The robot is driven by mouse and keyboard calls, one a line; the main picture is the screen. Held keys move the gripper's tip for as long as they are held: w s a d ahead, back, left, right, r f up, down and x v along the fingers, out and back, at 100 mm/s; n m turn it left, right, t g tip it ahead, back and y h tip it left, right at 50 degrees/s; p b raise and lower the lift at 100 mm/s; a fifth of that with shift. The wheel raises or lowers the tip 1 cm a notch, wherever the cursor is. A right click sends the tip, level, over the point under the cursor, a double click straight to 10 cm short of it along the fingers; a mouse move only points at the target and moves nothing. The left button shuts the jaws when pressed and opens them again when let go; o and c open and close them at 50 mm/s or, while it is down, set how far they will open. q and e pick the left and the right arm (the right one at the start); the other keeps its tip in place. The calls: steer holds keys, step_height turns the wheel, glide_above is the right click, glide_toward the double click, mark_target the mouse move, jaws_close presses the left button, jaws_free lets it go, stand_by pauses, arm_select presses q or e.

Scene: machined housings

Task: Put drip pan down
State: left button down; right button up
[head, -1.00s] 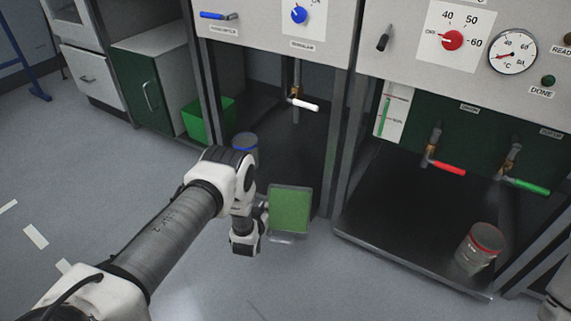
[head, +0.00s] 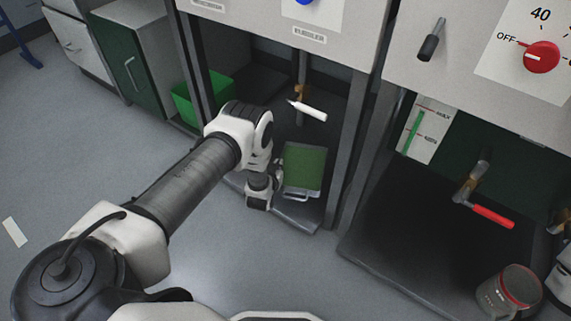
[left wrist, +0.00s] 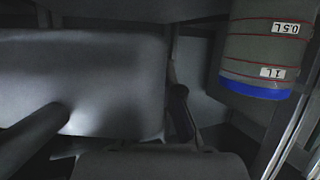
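The drip pan (head: 305,168) is a shallow rectangular tray that shows green in the head view. My left gripper (head: 277,182) is shut on its left side and holds it in the lower bay under the white-handled tap (head: 308,109). The fingers are mostly hidden by the wrist. I cannot tell whether the pan touches the black bay floor (head: 300,212). In the left wrist view a large grey panel, seemingly the pan (left wrist: 90,75), fills the left side.
A blue-rimmed beaker (left wrist: 262,60) is close by in the left wrist view. A green bin (head: 200,100) stands left of the bay. Frame posts (head: 350,140) bound the bay on the right. A red-rimmed beaker (head: 508,292) stands in the right bay below a red-handled tap (head: 487,214).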

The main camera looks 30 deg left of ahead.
arm_select(q)
step_height(320, 180, down, 8)
steer(key=b, duration=0.4)
steer(key=shift+f, duration=0.15)
steer(key=c, duration=1.7)
jaws_free()
steer(key=o, duration=0.4)
